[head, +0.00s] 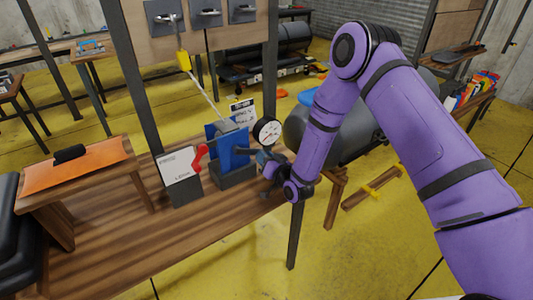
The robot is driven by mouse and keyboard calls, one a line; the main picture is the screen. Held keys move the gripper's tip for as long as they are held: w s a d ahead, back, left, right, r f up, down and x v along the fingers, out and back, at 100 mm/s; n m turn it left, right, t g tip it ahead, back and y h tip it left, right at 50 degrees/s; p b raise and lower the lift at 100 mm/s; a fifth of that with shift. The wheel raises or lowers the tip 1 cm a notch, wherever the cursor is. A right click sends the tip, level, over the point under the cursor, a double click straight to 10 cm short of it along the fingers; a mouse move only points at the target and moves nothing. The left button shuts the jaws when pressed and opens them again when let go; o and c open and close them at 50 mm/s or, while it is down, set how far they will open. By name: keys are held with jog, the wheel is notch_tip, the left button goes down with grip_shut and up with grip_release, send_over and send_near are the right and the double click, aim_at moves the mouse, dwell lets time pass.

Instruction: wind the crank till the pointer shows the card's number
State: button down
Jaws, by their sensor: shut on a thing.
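A blue winding device (233,150) in a dark base stands on the wooden bench. A round white dial (267,132) with a black rim sits at its upper right; its pointer is too small to read. A white card (180,166) leans on a dark stand to the left; its print is not legible. My gripper (262,158) is just below the dial, at the device's right side, shut on what seems to be the crank handle. The fingers and wrist hide most of the crank. A red curved part (201,156) shows between card and device.
An orange board (75,172) with a black roll lies on a raised stand at the left. A printed sheet (243,112) is behind the device. A grey cylinder (350,132) lies behind my arm. The bench front (165,240) is clear.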

jog(key=f+m, duration=0.1)
jog(key=a+f+m, duration=0.1)
jog(key=m, duration=0.1)
jog(key=s+f+m, duration=0.1)
jog(key=shift+s+a+m, duration=0.1)
jog(key=shift+a+m, duration=0.2)
jog(key=shift+s+a+f+m, duration=0.4)
jog(key=shift+a+m, duration=0.15)
jog(key=shift+m, duration=0.35)
jog(key=shift+s+a+f+m, duration=0.35)
jog(key=shift+a+m, duration=0.2)
jog(key=shift+m, duration=0.35)
jog(key=c, duration=0.9)
grip_release()
jog(key=v, duration=1.1)
jog(key=shift+w, duration=0.1)
